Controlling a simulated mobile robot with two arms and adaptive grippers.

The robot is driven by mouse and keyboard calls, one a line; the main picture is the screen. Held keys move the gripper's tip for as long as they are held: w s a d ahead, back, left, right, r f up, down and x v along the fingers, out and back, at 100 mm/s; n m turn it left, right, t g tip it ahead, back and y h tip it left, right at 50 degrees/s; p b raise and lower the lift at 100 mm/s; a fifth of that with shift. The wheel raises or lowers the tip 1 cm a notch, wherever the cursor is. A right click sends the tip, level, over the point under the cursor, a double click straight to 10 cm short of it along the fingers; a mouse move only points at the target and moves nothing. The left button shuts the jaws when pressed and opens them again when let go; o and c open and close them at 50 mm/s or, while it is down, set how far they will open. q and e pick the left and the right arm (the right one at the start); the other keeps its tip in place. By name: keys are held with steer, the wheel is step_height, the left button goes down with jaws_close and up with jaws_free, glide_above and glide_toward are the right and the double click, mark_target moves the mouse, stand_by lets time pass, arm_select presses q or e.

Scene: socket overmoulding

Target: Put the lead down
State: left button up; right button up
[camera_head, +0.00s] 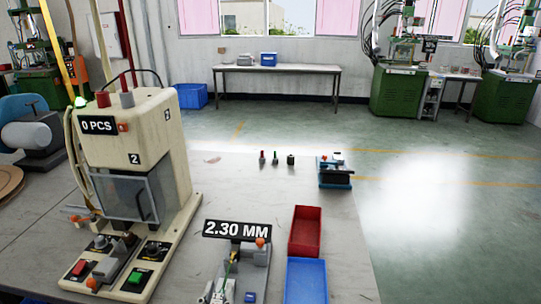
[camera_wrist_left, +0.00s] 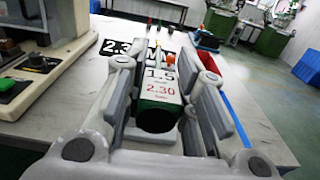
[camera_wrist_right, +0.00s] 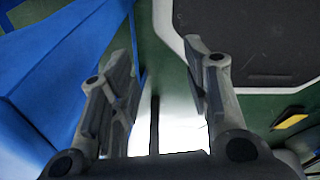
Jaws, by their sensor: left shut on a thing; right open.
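My left gripper (camera_wrist_left: 165,85) is at the near edge of the table, at the gauge stand with the sign "2.30 MM" (camera_head: 237,229). My right gripper (camera_wrist_right: 160,85) is open and empty, away from the table top.
A red tray (camera_head: 305,231) and a blue tray (camera_head: 306,281) lie right of the gauge stand. A cream press (camera_head: 140,150) with a button panel stands left. Small parts (camera_head: 275,158) and a blue-based device (camera_head: 335,172) are farther back. The middle of the table is clear.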

arm_select(q)
steer(key=s+a+r, duration=0.2)
steer(key=s+a, duration=0.3)
steer(key=s, duration=0.3)
steer(key=shift+r+y, duration=0.3)
steer(key=shift+r, duration=0.05)
steer(key=w+d+f, duration=0.1)
steer(key=w, duration=0.1)
steer(key=w+d+f, duration=0.1)
steer(key=w+d, duration=0.1)
steer(key=w, duration=0.1)
steer(key=w+d, duration=0.2)
steer(key=w, duration=0.1)
steer(key=shift+w+d+f, duration=0.15)
steer(key=shift+w+f, duration=0.1)
steer(key=shift+f, duration=0.15)
